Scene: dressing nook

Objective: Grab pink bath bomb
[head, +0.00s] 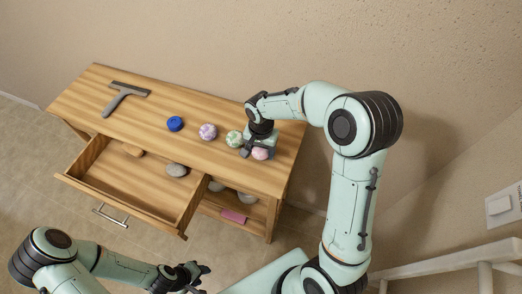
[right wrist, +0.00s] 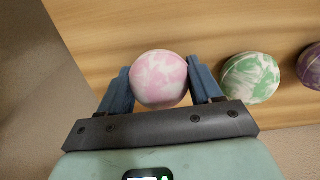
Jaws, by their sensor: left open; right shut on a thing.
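The pink bath bomb (head: 260,153), a pink and white marbled ball, is at the right end of the wooden table. It also shows in the right wrist view (right wrist: 159,78), between the two blue-grey fingers. My right gripper (head: 258,149) reaches down over the table and is shut on the pink bath bomb, one finger on each side (right wrist: 161,85). I cannot tell whether the ball touches the tabletop. My left gripper (head: 190,273) is open and empty, low in the head view, in front of the table and away from the ball.
A green bath bomb (head: 234,138) sits beside my right gripper, then a purple one (head: 208,131) and a blue round object (head: 175,123). A squeegee (head: 122,97) lies at the table's left. The open drawer (head: 120,178) juts out in front, holding a brown object and a grey stone.

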